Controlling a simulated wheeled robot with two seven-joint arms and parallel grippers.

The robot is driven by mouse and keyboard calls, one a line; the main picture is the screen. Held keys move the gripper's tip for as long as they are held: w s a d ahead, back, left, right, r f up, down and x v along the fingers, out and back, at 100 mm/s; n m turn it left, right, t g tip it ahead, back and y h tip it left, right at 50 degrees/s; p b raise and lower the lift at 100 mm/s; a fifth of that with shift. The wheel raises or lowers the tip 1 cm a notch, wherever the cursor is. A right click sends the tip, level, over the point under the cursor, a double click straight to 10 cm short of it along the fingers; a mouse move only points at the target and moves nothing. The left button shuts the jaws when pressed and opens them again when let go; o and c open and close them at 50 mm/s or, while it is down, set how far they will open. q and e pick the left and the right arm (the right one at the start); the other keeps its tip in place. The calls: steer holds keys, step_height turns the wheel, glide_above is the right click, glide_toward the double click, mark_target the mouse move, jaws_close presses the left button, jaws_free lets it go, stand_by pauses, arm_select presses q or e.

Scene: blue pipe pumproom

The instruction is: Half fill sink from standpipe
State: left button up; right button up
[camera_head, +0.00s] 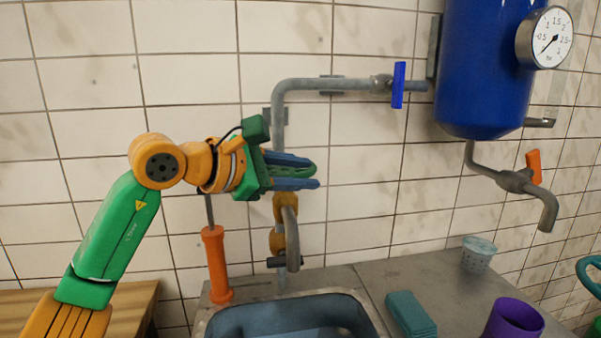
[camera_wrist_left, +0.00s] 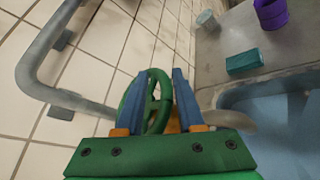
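My left gripper (camera_head: 308,172) is at the grey standpipe (camera_head: 279,125) on the tiled wall, above the sink. Its blue fingers are apart. A green handwheel (camera_wrist_left: 153,100) shows between and partly behind them in the left wrist view; I cannot tell whether they touch it. Below the gripper are the pipe's brass-coloured fitting (camera_head: 278,240) and a downward grey spout (camera_head: 292,228). The blue-grey sink (camera_head: 372,318) is at the bottom of the head view, cut off by the frame. I cannot make out any water level or stream. My right gripper is not in view.
A blue tank (camera_head: 485,70) with gauge (camera_head: 545,38), orange-handled tap (camera_head: 534,168) and blue-handled valve (camera_head: 398,85) is on the wall. An orange-handled tool (camera_head: 215,265) stands left. The counter holds a teal block (camera_head: 410,314), purple cup (camera_head: 513,320) and perforated cup (camera_head: 478,254).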

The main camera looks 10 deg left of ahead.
arm_select(q)
steer(key=shift+f, duration=0.1)
jaws_close()
steer(key=shift+f, duration=0.1)
steer(key=shift+w+d+y, duration=0.1)
steer(key=shift+y, duration=0.2)
steer(key=n+y, duration=0.1)
steer(key=n+t+b, duration=0.1)
steer(key=y, duration=0.1)
steer(key=shift+w+d+f+n+t+y+b, duration=0.1)
steer(key=shift+w+d+n+t+y+b, duration=0.2)
steer(key=shift+w+n+b, duration=0.1)
steer(key=shift+w+d+n+t+y+b, duration=0.1)
steer(key=shift+w+n+t+y+b, duration=0.15)
steer(key=shift+n+y, duration=0.65)
steer(key=shift+w+d+n+t+y+b, duration=0.1)
steer(key=shift+w+n+t+y, duration=0.15)
steer(key=shift+n+y, duration=0.6)
steer(key=shift+y, duration=0.35)
steer(key=o, duration=0.7)
jaws_free()
steer(key=shift+c, duration=0.2)
steer(key=shift+w, duration=0.2)
